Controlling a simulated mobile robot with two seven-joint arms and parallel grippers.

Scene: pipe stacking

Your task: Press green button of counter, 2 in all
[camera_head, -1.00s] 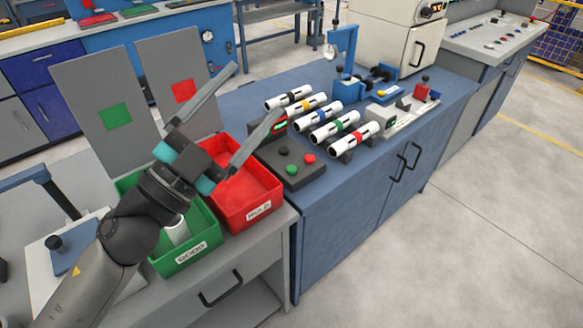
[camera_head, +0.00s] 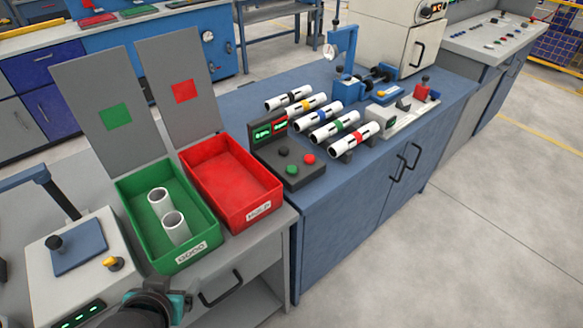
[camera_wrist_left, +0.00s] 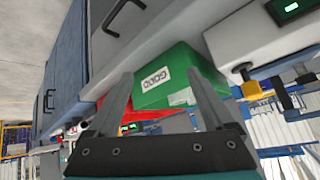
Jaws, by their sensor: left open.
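My left gripper (camera_head: 160,302) is at the bottom edge of the head view, well in front of the counter and mostly cut off. In the left wrist view, my left gripper (camera_wrist_left: 163,88) has its fingers spread with nothing held between them, the green bin beyond. My right gripper is not in view.
A green bin (camera_head: 187,257) marked GOOD holds two upright white pipes (camera_head: 160,202). An empty red bin (camera_head: 262,211) stands beside it. Upright panels rise behind both. Several banded pipes (camera_head: 352,139) lie on supports right of the counter. A device (camera_head: 80,250) stands at left.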

